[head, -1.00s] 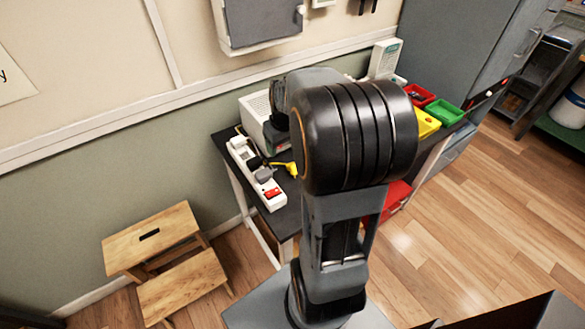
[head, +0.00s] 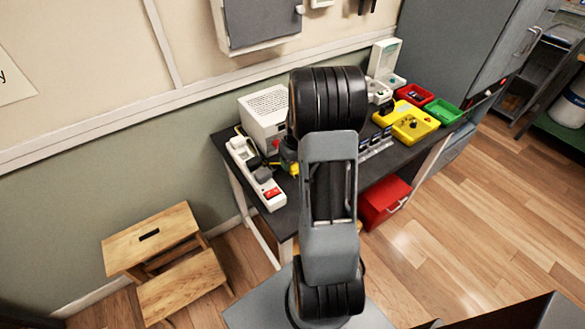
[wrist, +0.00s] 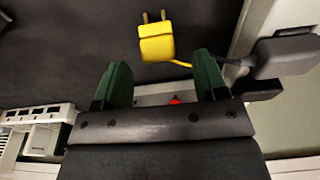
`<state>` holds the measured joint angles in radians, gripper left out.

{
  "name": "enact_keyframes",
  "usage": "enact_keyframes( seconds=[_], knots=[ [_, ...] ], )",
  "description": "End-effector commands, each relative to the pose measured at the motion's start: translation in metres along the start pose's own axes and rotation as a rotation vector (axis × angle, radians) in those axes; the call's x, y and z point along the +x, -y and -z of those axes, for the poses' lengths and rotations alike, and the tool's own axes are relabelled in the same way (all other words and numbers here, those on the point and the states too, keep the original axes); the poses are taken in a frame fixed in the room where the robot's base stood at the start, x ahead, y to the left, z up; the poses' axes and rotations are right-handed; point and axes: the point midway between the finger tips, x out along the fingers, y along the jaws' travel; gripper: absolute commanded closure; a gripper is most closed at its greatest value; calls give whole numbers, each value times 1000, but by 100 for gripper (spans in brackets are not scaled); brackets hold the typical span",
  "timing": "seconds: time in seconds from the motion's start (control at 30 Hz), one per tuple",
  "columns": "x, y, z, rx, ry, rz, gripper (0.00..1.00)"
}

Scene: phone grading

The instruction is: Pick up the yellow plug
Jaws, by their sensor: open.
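The yellow plug (wrist: 156,44) lies on the dark table top in the wrist view, with its two prongs pointing away from my gripper and its yellow cord running off to the right. My gripper (wrist: 161,80) is open, with its two green fingers apart and nothing between them at the tips. The plug is just beyond the fingertips, roughly centred between them. In the head view the yellow plug (head: 293,168) is mostly hidden by my arm, close to the power strip (head: 258,178).
A grey plug (wrist: 287,55) sits in the power strip beside the yellow one. A white vented box (head: 264,115) stands behind. Yellow trays (head: 415,126), a red tray (head: 415,94) and a green tray (head: 443,111) are at the right. A wooden step stool (head: 150,238) stands left.

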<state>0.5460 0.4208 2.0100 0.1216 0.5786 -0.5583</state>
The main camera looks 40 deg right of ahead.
Motion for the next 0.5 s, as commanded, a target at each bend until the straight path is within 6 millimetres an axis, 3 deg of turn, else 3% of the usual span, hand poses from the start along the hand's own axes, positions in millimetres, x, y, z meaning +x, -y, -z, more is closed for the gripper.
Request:
enact_keyframes(
  seconds=[0.3, 0.5],
  knots=[
    [40, 0, -4, 0, 3, 2, 34],
    [45, 0, -3, 0, 1, 0, 34]
  ],
)
